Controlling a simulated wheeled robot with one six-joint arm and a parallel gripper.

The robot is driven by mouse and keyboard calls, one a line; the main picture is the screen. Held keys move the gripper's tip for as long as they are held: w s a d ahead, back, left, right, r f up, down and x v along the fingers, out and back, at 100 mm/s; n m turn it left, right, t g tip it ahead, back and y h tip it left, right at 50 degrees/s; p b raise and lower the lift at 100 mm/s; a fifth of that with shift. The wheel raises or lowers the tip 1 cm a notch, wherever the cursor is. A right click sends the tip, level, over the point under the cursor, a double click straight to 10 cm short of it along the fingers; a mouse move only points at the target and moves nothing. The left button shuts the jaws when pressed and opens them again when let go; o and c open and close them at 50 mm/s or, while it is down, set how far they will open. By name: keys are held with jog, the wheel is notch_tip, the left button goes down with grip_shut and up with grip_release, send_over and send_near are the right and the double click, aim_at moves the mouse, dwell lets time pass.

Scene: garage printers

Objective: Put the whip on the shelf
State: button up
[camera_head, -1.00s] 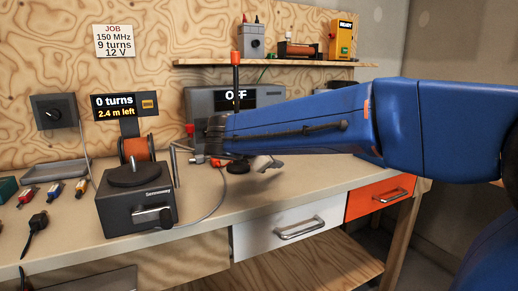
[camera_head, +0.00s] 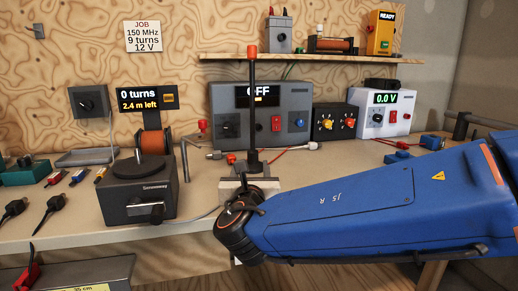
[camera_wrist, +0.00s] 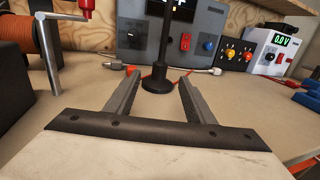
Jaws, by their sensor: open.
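The whip (camera_head: 252,105) is a thin black upright rod with an orange cap and a round black base. It stands on the workbench in front of a large grey unit, and its top overlaps the shelf in the picture. My gripper (camera_head: 246,180) is open, low in front of the whip. In the wrist view, the whip's base (camera_wrist: 158,87) shows between the two fingertips, with a gap on each side; its top is out of frame. I cannot tell how far the base lies between the jaws. The wooden shelf (camera_head: 225,58) is on the back wall.
The shelf holds a grey box (camera_head: 278,36), a copper coil (camera_head: 331,44) and a yellow READY box (camera_head: 381,34). A black winder (camera_head: 137,190) stands to the left. A white 0.0 V supply (camera_head: 383,111) is at the right. Cables lie near the whip's base.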

aim_at(253, 147)
jog(key=w, duration=1.6)
jog(key=shift+w+a+f, duration=0.1)
jog(key=shift+w+a, duration=0.05)
jog(key=shift+w, duration=0.1)
jog(key=shift+c, duration=0.7)
grip_shut()
